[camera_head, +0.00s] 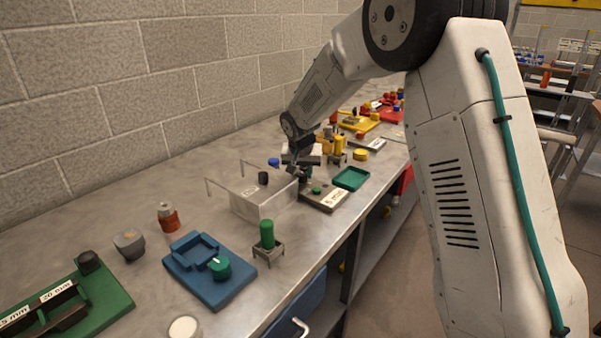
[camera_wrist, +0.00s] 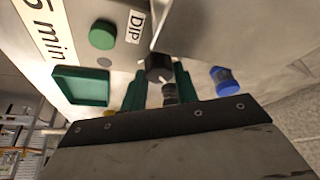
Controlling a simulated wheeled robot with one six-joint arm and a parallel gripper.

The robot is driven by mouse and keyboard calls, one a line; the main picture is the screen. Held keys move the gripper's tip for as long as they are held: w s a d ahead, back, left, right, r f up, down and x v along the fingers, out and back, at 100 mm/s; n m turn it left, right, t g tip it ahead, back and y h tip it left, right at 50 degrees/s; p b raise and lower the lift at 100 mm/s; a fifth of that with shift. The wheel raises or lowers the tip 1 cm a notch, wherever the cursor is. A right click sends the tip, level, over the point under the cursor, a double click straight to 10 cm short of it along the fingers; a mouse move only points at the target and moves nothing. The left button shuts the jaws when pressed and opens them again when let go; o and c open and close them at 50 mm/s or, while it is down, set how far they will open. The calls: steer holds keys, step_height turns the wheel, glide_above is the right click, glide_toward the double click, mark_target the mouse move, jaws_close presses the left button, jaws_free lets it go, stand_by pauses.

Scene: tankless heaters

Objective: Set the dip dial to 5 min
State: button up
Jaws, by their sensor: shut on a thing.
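The dip station is a grey metal panel (camera_head: 325,197) on the bench. In the wrist view it carries a DIP label (camera_wrist: 135,27), a green button (camera_wrist: 102,35) and a partly cut-off "5 min" strip (camera_wrist: 45,28). The dip dial (camera_wrist: 158,67) is a dark round knob with a small pale mark. My gripper (camera_wrist: 160,84) has its two green-looking fingers on either side of the dial and is shut on it. In the head view my gripper (camera_head: 303,174) is low over the panel's far end and hides the dial. I cannot read the dial's setting.
A green tray (camera_head: 351,178) lies right of the panel. A clear box (camera_head: 262,199) stands close on the left, with a blue item (camera_head: 273,162) behind. A green cylinder on a stand (camera_head: 267,235) and a blue fixture (camera_head: 211,285) are nearer. The wall runs behind the bench.

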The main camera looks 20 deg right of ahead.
steer(key=shift+s+f+m, duration=0.1)
steer(key=shift+m, duration=0.2)
steer(key=o, duration=1)
steer(key=shift+r, duration=0.5)
steer(key=v, duration=0.7)
steer(key=shift+a+f, duration=0.1)
steer(key=shift+s, duration=0.1)
